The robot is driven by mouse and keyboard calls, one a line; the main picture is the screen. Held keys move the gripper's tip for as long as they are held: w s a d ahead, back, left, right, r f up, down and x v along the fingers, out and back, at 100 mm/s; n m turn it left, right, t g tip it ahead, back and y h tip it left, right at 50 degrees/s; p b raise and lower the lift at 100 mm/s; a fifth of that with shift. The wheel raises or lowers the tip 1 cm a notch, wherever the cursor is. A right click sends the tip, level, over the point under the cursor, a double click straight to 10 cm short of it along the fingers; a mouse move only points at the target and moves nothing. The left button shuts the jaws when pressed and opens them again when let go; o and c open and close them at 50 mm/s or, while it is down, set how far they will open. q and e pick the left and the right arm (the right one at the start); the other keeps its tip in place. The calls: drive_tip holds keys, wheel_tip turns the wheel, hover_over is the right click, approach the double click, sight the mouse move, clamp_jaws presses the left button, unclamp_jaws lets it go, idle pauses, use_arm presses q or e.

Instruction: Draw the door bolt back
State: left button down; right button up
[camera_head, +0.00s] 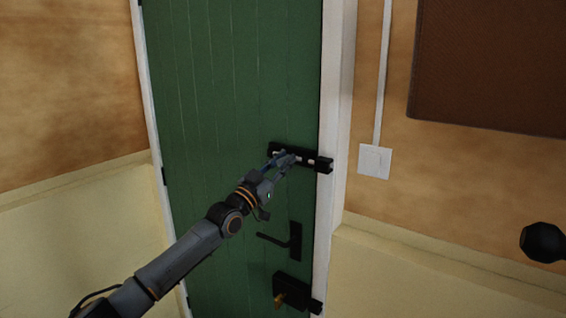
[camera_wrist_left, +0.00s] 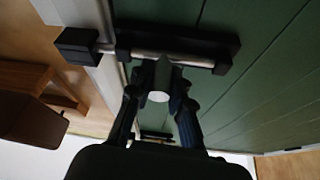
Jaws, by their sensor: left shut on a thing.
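The door bolt (camera_head: 275,150) is a black fitting with a silver rod, mounted level across the right edge of the green door (camera_head: 225,90). In the left wrist view its silver rod (camera_wrist_left: 190,60) runs along a black backplate, and its end reaches the black keeper (camera_wrist_left: 75,46) on the white frame. The keeper also shows in the head view (camera_head: 324,166). My left gripper (camera_head: 286,159) is at the bolt, shut on the bolt's knob (camera_wrist_left: 159,96), which sits between its fingers (camera_wrist_left: 160,88). The fingers partly hide the bolt in the head view. My right gripper is not in view.
A black lever handle (camera_head: 294,241) and a black lock box (camera_head: 291,290) with a brass-coloured part sit below the bolt. A white switch (camera_head: 375,162) and a brown board (camera_head: 490,70) are on the wall at right. The door's left half is clear.

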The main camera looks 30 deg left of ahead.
use_arm(q)
drive_tip(key=a, duration=0.1)
drive_tip(key=a+b, duration=0.1)
drive_tip(key=a, duration=0.1)
drive_tip(key=a+b, duration=0.1)
drive_tip(key=shift+w+a+f, duration=0.3)
drive_tip(key=shift+w+a, duration=0.05)
drive_tip(key=shift+d+r+b, duration=0.15)
drive_tip(key=shift+d+b, duration=0.05)
drive_tip(key=shift+b, duration=0.2)
drive_tip(key=shift+s+d+r, duration=0.1)
drive_tip(key=shift+d+r, duration=0.05)
drive_tip(key=shift+r, duration=0.05)
drive_tip(key=shift+a, duration=0.2)
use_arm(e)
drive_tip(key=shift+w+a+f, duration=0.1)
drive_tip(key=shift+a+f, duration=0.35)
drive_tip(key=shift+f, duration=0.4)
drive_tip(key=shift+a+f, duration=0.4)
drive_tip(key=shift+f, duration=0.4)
use_arm(q)
drive_tip(key=c, duration=1.4)
unclamp_jaws()
drive_tip(key=shift+o, duration=1)
drive_tip(key=shift+a+f, duration=0.1)
drive_tip(key=shift+a, duration=0.05)
drive_tip(key=v, duration=1.2)
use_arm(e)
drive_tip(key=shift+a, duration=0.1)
